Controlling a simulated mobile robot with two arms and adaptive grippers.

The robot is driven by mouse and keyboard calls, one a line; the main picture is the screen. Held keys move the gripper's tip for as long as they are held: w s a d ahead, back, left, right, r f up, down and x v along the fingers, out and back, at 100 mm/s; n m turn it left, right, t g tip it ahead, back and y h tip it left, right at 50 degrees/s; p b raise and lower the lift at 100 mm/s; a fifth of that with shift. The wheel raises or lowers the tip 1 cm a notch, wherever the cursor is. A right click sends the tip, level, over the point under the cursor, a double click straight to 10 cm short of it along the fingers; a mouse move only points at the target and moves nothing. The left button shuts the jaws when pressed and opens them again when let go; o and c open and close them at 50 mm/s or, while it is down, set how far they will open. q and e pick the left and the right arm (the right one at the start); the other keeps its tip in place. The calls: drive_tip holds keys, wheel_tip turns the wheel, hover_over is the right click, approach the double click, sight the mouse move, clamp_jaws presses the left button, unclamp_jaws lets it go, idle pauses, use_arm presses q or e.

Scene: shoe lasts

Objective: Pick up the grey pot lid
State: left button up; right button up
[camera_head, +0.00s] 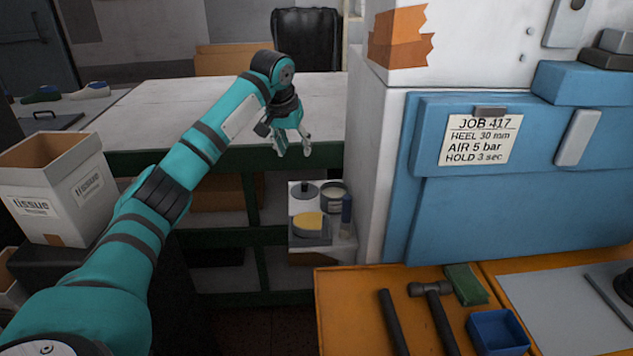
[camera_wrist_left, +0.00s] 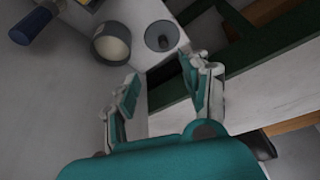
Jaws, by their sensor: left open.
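The grey pot lid (camera_head: 305,190) is a dark round disc with a knob. It lies on a small white stand (camera_head: 297,257), left of the open grey pot (camera_head: 335,198) with pale contents. In the left wrist view the lid (camera_wrist_left: 161,36) lies flat near the stand's edge, beside the pot (camera_wrist_left: 111,43). My left gripper (camera_head: 294,149) is open and empty, above the lid in the head view and apart from it. In the left wrist view its two fingers (camera_wrist_left: 163,82) are spread, with the lid beyond the gap between them. My right gripper is not in view.
A big white-and-blue machine (camera_head: 520,200) rises close on the right. A pale-topped green table (camera_head: 150,110) stands behind.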

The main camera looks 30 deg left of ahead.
use_arm(q)
approach(304, 183)
drive_tip(key=x, duration=0.4)
drive_tip(key=shift+d+f+p, duration=0.1)
drive_tip(key=shift+f+p, duration=0.1)
drive_tip(key=shift+p, duration=0.2)
drive_tip(key=x, duration=0.3)
drive_tip(key=shift+w+f, duration=0.2)
drive_tip(key=shift+f, duration=0.15)
drive_tip(key=shift+w+f, duration=0.2)
drive_tip(key=shift+f, duration=0.25)
drive_tip(key=c, duration=0.9)
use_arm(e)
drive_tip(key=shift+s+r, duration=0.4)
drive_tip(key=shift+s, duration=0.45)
